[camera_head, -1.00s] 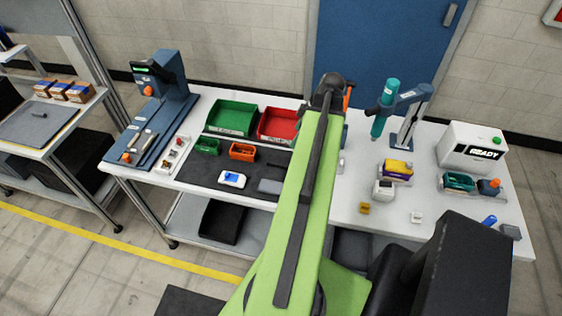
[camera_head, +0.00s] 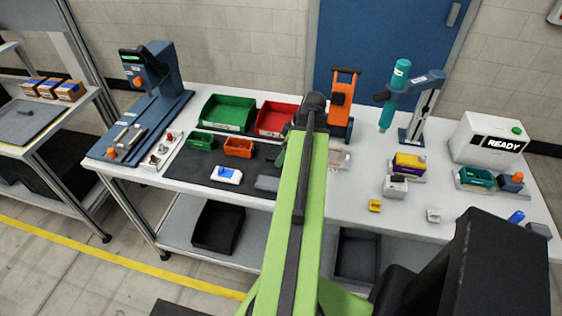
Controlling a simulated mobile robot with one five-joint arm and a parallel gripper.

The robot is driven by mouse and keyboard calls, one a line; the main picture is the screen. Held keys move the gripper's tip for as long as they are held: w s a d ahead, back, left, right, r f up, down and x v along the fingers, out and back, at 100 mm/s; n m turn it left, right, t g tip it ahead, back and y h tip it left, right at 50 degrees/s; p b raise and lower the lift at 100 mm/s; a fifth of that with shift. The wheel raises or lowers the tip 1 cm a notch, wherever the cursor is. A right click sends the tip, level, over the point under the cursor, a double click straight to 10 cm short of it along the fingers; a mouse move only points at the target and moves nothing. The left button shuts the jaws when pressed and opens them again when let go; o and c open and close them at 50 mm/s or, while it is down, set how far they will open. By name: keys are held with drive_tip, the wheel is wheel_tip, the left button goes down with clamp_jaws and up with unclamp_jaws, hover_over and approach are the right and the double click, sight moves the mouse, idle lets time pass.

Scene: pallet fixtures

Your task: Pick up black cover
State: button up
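A flat dark grey piece (camera_head: 267,183) lies on the dark mat (camera_head: 200,172) of the workbench, beside my arm; it may be the black cover, but I cannot tell for sure. My green arm link reaches forward over the bench's front edge and hides part of the bench.
A green bin (camera_head: 226,113) and a red bin (camera_head: 275,118) stand behind the mat. A white device (camera_head: 227,175) lies near its front. An orange fixture (camera_head: 342,103), a teal tool on a stand (camera_head: 394,85) and a READY box (camera_head: 487,140) stand to the right.

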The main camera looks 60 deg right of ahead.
drive_tip(key=shift+w+f, duration=0.1)
drive_tip(key=shift+f, duration=0.1)
drive_tip(key=c, duration=1.4)
drive_tip(key=shift+c, duration=0.2)
drive_tip(key=shift+r+p, duration=0.1)
drive_tip(key=shift+p, duration=0.2)
drive_tip(key=shift+r+p, duration=0.3)
drive_tip(key=p+v, duration=0.4)
drive_tip(key=shift+w+a+r+p, duration=0.15)
drive_tip(key=shift+w+r+p, duration=0.15)
drive_tip(key=shift+r, duration=0.15)
drive_tip(key=s+d+r+p, duration=0.2)
drive_tip(key=s+r+p, duration=0.4)
drive_tip(key=s, duration=0.4)
drive_tip(key=shift+s+d, duration=0.15)
drive_tip(key=shift+d, duration=0.25)
